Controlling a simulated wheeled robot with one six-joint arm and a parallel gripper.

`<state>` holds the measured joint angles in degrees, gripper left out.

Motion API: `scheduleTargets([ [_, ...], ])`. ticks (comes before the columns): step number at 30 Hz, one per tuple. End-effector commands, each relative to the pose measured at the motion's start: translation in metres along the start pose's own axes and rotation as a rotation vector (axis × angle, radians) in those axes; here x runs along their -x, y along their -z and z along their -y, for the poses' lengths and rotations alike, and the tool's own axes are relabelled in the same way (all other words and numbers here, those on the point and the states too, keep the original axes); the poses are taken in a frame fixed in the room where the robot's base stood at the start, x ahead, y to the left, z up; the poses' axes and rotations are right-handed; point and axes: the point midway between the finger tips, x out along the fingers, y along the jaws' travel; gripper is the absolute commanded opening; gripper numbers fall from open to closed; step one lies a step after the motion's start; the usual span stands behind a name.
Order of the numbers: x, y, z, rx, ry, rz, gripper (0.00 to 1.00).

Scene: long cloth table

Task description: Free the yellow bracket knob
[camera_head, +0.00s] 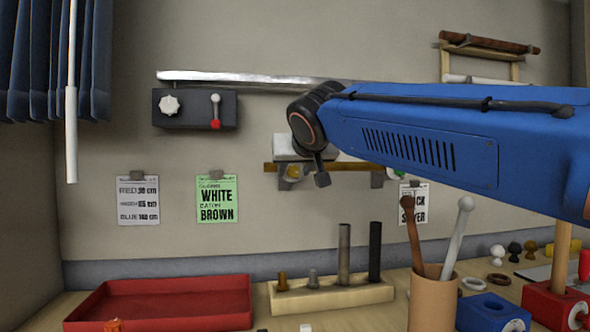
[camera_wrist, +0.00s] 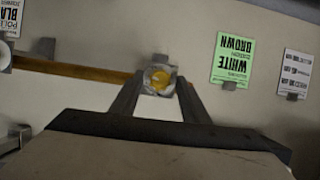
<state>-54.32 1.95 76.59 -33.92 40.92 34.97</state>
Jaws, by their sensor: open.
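In the head view my arm reaches in from the right and hides part of the rail.
A dark wall box (camera_head: 195,110) with a white knob and a red-tipped lever is left of my wrist. A second bracket (camera_head: 378,178) holds the rail further right. Below stand a red tray (camera_head: 165,298), a wooden peg block (camera_head: 335,295) and a cup with sticks (camera_head: 434,300).

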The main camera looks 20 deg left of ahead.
Motion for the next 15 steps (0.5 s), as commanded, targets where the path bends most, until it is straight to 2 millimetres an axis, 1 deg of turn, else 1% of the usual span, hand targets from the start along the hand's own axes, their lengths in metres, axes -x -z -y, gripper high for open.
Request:
scheduleTargets([
  [2,0.0001,0.0,0.0,0.0,0.0,0.0,0.42],
  [3,0.0002,0.0,0.0,0.0,0.0,0.0,0.32],
  [5,0.0002,0.0,0.0,0.0,0.0,0.0,0.18],
  [6,0.0003,0.0,0.0,0.0,0.0,0.0,0.08],
  [7,0.0003,0.0,0.0,0.0,0.0,0.0,0.01],
  [15,0.0004,-0.0001,0.0005,0.014,-0.005,0.0,0.01],
])
